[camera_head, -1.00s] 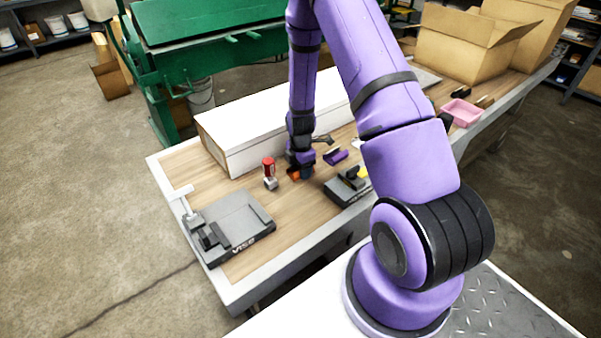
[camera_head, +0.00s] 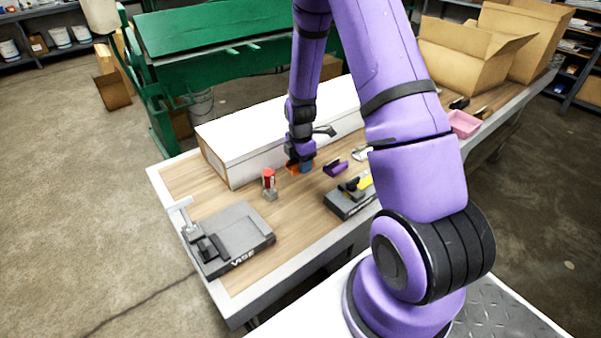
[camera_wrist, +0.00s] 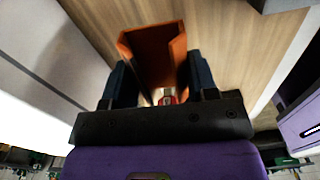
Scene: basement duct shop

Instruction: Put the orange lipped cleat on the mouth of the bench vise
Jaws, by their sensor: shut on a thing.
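The orange lipped cleat (camera_head: 292,168) is a bent channel piece. In the wrist view the orange cleat (camera_wrist: 154,48) sits between the two dark blue fingers of my gripper (camera_wrist: 160,85), which is shut on it. In the head view my gripper (camera_head: 300,167) holds it above the bench, in front of the long white box; the arm hides part of it. The bench vise (camera_head: 235,232) is a dark grey block marked VISE at the bench's near left end, apart from my gripper and to its lower left. Its jaws are at its left side.
A red-topped item (camera_head: 269,180) stands between my gripper and the vise. A purple channel piece (camera_head: 336,168) and a grey fixture with a yellow part (camera_head: 348,198) lie to the right. The long white box (camera_head: 235,150) runs behind. Bare wood (camera_head: 295,210) lies right of the vise.

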